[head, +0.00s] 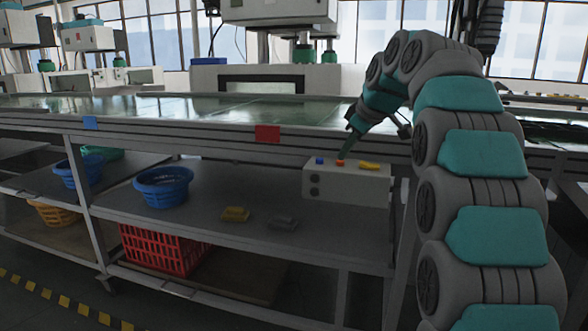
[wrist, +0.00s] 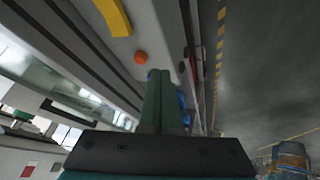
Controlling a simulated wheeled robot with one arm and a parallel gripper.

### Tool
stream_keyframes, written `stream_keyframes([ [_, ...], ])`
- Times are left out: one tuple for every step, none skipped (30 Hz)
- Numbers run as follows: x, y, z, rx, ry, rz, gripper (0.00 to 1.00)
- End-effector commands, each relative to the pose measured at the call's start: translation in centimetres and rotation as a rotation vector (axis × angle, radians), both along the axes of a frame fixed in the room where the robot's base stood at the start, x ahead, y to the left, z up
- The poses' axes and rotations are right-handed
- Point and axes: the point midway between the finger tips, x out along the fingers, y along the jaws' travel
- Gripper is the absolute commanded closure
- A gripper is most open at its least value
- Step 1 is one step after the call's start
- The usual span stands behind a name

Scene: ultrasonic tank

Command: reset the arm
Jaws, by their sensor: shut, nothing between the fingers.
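My arm (head: 478,185) rises on the right and bends over to the left and down. My gripper (head: 345,153) points down at the top of a white control box (head: 345,185) at the table's front. Its green fingers are shut and empty, also in the wrist view (wrist: 160,74). The tips are close to an orange button (head: 340,163), which lies just beside them in the wrist view (wrist: 141,57). I cannot tell whether they touch it. A blue button (head: 319,160) is left of it and a yellow one (head: 369,166) right of it. In the wrist view the fingers partly hide the blue button.
The long table (head: 200,110) runs behind the box, with machines at the back. The shelf below holds blue baskets (head: 163,187), a yellow piece (head: 235,214) and a grey piece (head: 282,222). A red crate (head: 160,250) stands lower. The floor in front looks clear.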

Motion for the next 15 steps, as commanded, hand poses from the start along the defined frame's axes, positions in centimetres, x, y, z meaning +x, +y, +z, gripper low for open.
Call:
stream_keyframes([
  [-1.5, 0.2, -0.9, 0.015, 0.043, -0.032, 1.00],
  [-2.3, 0.3, -1.5, 0.023, 0.066, -0.054, 1.00],
  [-3.5, 0.4, -2.2, 0.033, 0.097, -0.083, 1.00],
  [-4.3, 0.5, -2.7, 0.041, 0.119, -0.105, 1.00],
  [-5.1, 0.5, -3.5, 0.047, 0.144, -0.126, 1.00],
  [-6.3, 0.6, -4.2, 0.056, 0.172, -0.156, 1.00],
  [-7.3, 0.7, -4.8, 0.060, 0.194, -0.177, 1.00],
  [-8.2, 0.7, -5.6, 0.065, 0.220, -0.199, 1.00],
  [-9.6, 0.7, -6.5, 0.070, 0.250, -0.228, 1.00],
  [-10.7, 0.7, -7.1, 0.074, 0.273, -0.251, 1.00],
  [-11.7, 0.8, -7.8, 0.076, 0.293, -0.271, 1.00],
  [-13.1, 0.8, -8.9, 0.079, 0.327, -0.300, 1.00],
  [-14.2, 0.8, -9.4, 0.080, 0.345, -0.323, 1.00],
  [-15.3, 0.9, -10.1, 0.082, 0.366, -0.344, 1.00],
  [-16.8, 0.9, -11.2, 0.083, 0.393, -0.373, 1.00],
])
